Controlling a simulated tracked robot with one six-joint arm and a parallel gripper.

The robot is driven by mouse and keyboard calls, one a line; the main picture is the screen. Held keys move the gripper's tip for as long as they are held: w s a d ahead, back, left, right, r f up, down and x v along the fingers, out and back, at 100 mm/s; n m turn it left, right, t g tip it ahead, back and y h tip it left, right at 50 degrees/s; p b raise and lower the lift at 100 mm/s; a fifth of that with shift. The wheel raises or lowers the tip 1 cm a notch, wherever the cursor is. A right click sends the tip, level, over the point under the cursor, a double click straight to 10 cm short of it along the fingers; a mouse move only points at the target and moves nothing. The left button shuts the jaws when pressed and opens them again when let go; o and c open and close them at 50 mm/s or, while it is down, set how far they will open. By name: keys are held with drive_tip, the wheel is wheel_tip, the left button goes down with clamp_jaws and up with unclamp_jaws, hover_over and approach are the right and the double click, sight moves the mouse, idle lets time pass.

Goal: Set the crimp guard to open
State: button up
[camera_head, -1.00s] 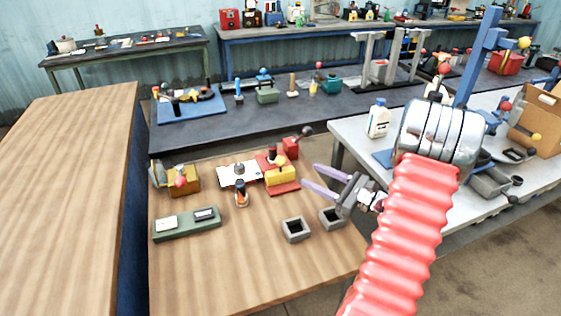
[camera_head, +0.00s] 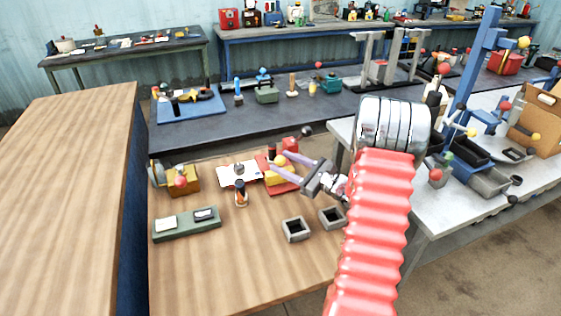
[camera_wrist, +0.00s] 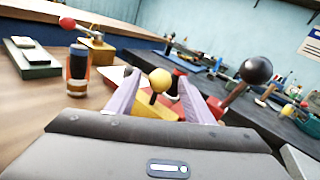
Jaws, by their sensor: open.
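A red-based fixture (camera_head: 283,187) with a yellow block (camera_head: 275,177) stands on the wooden bench; I take it for the crimp device. A yellow ball knob on a short dark stem (camera_wrist: 160,79) rises over the yellow block in the wrist view. A red lever with a black ball (camera_wrist: 256,70) stands to its right. My gripper (camera_head: 281,164) is open, its two purple fingers reaching over the fixture from the right. In the wrist view the yellow knob shows between the fingers, with no clear contact. I cannot tell which part is the guard.
An orange-and-dark bottle (camera_head: 240,194) and a white plate (camera_head: 226,177) stand left of the fixture. Two grey square cups (camera_head: 296,230) are in front. A green tray (camera_head: 186,224) and a yellow block with a red knob (camera_head: 181,181) are farther left. The bench front is clear.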

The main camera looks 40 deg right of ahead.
drive_tip(key=shift+x, duration=1.1)
drive_tip(key=shift+c, duration=0.5)
clamp_jaws()
